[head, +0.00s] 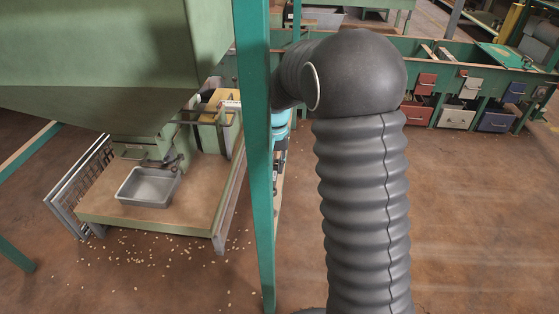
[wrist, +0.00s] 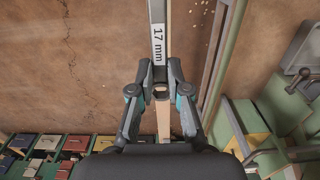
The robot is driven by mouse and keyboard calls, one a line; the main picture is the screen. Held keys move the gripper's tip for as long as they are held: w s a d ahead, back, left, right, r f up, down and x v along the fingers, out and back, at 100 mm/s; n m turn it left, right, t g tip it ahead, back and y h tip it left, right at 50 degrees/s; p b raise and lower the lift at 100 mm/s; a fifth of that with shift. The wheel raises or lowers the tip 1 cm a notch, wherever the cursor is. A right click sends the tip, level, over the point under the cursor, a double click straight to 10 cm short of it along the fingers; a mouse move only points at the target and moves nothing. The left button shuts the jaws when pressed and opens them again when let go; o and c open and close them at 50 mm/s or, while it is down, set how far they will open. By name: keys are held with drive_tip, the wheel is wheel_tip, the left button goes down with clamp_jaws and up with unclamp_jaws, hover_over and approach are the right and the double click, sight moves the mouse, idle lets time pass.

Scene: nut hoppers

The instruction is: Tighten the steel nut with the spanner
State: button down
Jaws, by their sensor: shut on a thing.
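In the wrist view, my gripper (wrist: 160,92) is shut on a spanner (wrist: 157,22). The spanner is a long grey bar with a white "17 mm" label (wrist: 158,45) just beyond the fingertips. It runs up out of the top of the picture, so its far end is cut off. In the head view my gripper and the spanner cannot be made out; my dark ribbed arm and a green post cover much of the middle. I cannot make out the steel nut in either view.
In the head view, a green hopper (head: 110,60) hangs over a wooden platform (head: 120,212) with a metal tray (head: 148,188). A green post (head: 255,150) stands close in front. Nuts are scattered on the brown floor (head: 470,230), which is open at right. Coloured drawers (head: 418,115) line the back.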

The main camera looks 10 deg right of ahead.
drive_tip(key=shift+f+b, duration=1.7)
drive_tip(key=shift+f, duration=1.45)
drive_tip(key=shift+s+f+b, duration=0.1)
drive_tip(key=shift+f+b, duration=0.4)
drive_tip(key=shift+f, duration=0.55)
idle(0.7)
